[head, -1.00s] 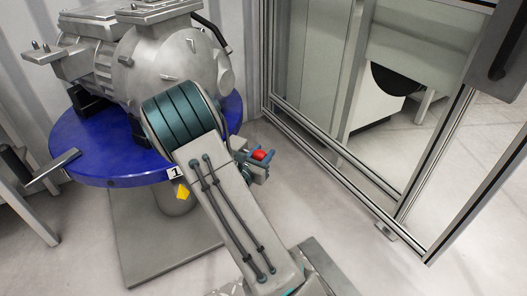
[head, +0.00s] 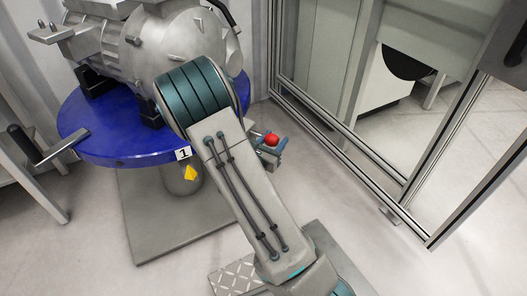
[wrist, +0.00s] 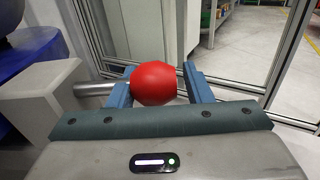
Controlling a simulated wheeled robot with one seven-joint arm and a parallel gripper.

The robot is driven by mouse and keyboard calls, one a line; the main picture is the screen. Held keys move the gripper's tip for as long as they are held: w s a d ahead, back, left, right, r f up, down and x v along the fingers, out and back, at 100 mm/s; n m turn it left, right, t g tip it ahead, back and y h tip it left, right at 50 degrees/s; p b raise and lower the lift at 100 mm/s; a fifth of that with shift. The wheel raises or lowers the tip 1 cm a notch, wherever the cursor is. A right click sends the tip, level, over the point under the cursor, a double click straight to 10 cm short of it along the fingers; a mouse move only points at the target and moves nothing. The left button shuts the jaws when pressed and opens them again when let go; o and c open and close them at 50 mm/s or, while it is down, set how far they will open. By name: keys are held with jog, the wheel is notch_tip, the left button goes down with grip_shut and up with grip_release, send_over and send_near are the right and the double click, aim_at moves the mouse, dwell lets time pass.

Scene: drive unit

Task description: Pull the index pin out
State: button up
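The index pin has a round red knob (wrist: 153,84) on a metal shaft (wrist: 94,89), which runs left into a grey block (wrist: 52,92) in the wrist view. My gripper (wrist: 160,88) has its two blue fingers on either side of the knob. The knob is close to the left finger, and a narrow gap shows to the right finger, so the fingers look open around it. The left finger hides part of the shaft. In the head view the knob (head: 271,140) shows just right of my arm, between the fingers of my gripper (head: 270,146).
A blue round table (head: 100,140) carries a large grey drive unit (head: 165,45) at the left. A framed clear panel (head: 345,150) stands close on the right. A black-handled lever (head: 22,142) sticks out at the table's left. Floor in front is clear.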

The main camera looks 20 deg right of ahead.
jog(key=p+v, duration=0.3)
jog(key=v, duration=0.9)
jog(key=shift+s+a, duration=0.2)
jog(key=shift+a, duration=0.1)
jog(key=s+d+r+m+g+y+p, duration=0.1)
jog(key=s+d+r+m+g+p, duration=0.1)
jog(key=s+r+m+g+p, duration=0.45)
jog(key=s+d+r+m+g+y+p, duration=0.2)
jog(key=r+m+p, duration=0.25)
jog(key=r, duration=0.55)
jog(key=s+d+r+m+g+y+p, duration=0.1)
jog(key=s+d+r+m+g+p, duration=0.1)
jog(key=s+r+m+g+p, duration=0.45)
jog(key=a+r+m+t+y+p, duration=0.3)
jog(key=r+p, duration=0.4)
jog(key=r, duration=0.5)
jog(key=s+a+r+m+t+y+p, duration=0.1)
jog(key=a+r+m+t+y+p, duration=0.3)
jog(key=r, duration=0.8)
jog(key=a+m+y+p, duration=0.1)
jog(key=a+y+p, duration=0.1)
jog(key=y+p, duration=0.1)
jog(key=shift+a+p, duration=0.25)
jog(key=shift+p, duration=0.3)
